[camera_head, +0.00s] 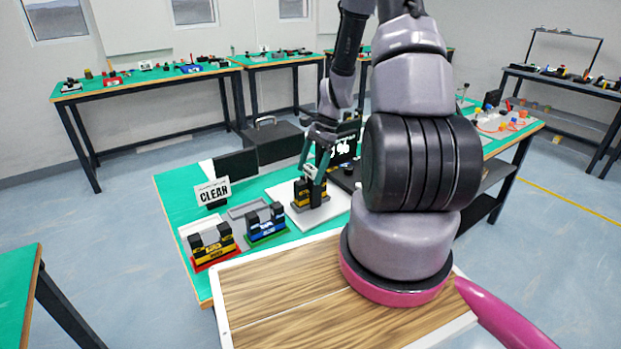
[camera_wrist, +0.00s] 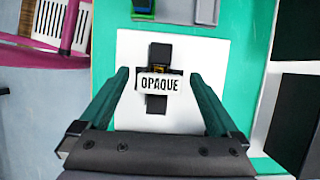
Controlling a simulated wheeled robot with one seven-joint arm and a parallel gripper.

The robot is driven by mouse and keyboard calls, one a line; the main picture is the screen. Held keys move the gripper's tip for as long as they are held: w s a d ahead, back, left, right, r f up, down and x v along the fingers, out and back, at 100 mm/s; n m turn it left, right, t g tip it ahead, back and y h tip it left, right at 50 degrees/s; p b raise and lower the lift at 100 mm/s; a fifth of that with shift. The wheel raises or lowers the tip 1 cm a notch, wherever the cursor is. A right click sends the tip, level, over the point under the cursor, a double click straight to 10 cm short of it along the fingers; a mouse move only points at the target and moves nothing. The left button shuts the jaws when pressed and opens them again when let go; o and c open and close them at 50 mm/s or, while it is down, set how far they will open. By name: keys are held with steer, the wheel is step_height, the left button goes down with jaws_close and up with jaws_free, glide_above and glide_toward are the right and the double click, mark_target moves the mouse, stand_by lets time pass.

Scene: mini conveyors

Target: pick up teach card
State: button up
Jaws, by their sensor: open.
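In the wrist view, a small white card reading "OPAQUE" (camera_wrist: 159,84) sits on a black holder over a white sheet (camera_wrist: 207,50). My gripper (camera_wrist: 159,75) is open, with one green finger on each side of the card and gaps between. In the head view, my gripper (camera_head: 313,172) points down over a black and yellow block (camera_head: 311,196) on the white sheet (camera_head: 335,208). Another white card reading "CLEAR" (camera_head: 213,192) stands at the left of the green table. I cannot tell which card is the teach card.
A yellow-black block (camera_head: 212,246) on a red base and a blue-black block (camera_head: 266,224) on a green base stand left of the sheet. A black case (camera_head: 268,141) and a dark panel (camera_head: 236,165) stand behind. A grey tray (camera_head: 247,208) lies near the blue-black block.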

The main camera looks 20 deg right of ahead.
steer(key=shift+f, duration=0.1)
jaws_close()
